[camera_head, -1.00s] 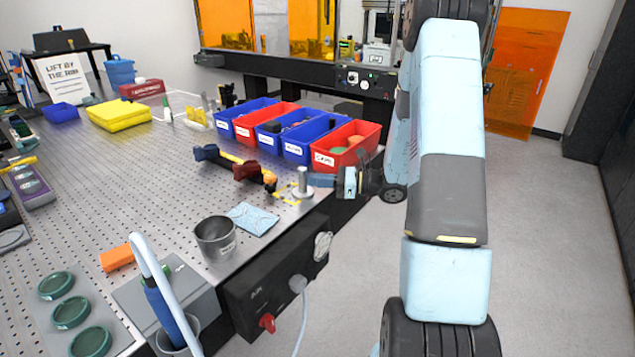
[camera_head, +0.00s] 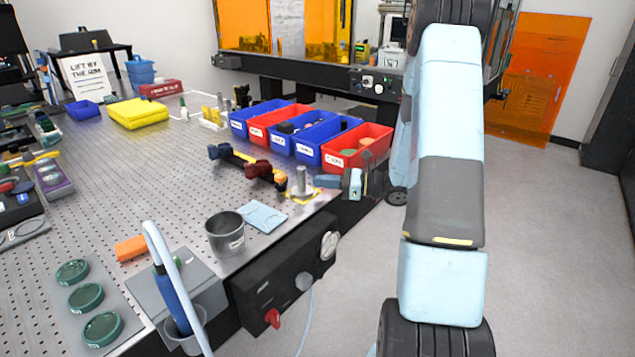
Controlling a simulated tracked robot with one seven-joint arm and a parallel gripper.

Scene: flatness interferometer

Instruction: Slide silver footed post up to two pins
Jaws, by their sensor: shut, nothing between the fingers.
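The silver footed post (camera_head: 300,184) stands upright near the right edge of the perforated table, on its round foot. My gripper (camera_head: 322,181) is shut and empty, low at the right of the post. Its fingertips are at the post's foot, touching or nearly so; I cannot tell which. Just left of the post is a yellow-and-black bar fixture with dark red (camera_head: 257,171) and dark blue blocks. A small dark and yellow upright piece (camera_head: 281,181) at its near end may be a pin; the two pins are not clearly distinguishable.
Yellow marking (camera_head: 318,194) shows on the table by the post's foot. A red bin (camera_head: 338,160) and other bins stand behind. The table's right edge is close.

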